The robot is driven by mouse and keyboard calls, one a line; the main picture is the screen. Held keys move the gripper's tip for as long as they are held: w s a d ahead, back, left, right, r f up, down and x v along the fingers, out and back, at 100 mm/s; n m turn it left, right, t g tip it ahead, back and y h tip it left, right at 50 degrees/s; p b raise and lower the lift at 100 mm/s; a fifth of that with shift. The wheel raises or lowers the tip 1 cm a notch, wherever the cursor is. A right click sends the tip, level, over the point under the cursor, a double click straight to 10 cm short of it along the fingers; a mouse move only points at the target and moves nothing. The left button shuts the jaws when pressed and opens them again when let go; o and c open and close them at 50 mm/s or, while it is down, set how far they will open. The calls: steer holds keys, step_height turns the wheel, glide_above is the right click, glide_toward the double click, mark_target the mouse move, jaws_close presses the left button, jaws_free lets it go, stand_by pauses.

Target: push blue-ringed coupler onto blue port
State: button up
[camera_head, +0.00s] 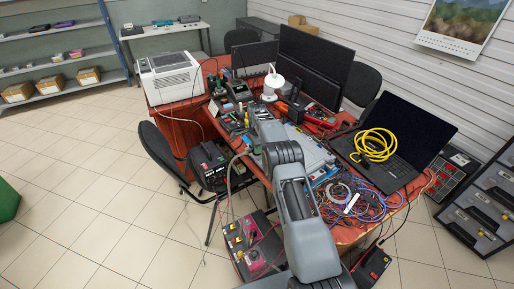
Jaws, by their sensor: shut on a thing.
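My grey arm rises from the bottom of the head view and reaches over the cluttered red-topped table (413,187). I cannot make out my gripper; the far end of the arm merges with the clutter or is hidden behind its own links. I cannot pick out the blue-ringed coupler or the blue port. They are hidden or too small to tell.
A laptop (426,132) with a coiled yellow cable (375,145) stands at the table's right. Tangled cables (372,205) lie in front. A white printer (170,76) is at back left. A black chair (160,148) stands left; tiled floor there is clear.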

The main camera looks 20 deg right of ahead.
steer(key=shift+s+f, duration=0.2)
steer(key=shift+f, duration=0.3)
steer(key=o, duration=1)
steer(key=shift+s+r, duration=0.1)
steer(key=c, duration=0.3)
steer(key=shift+o, duration=0.2)
steer(key=shift+r, duration=0.1)
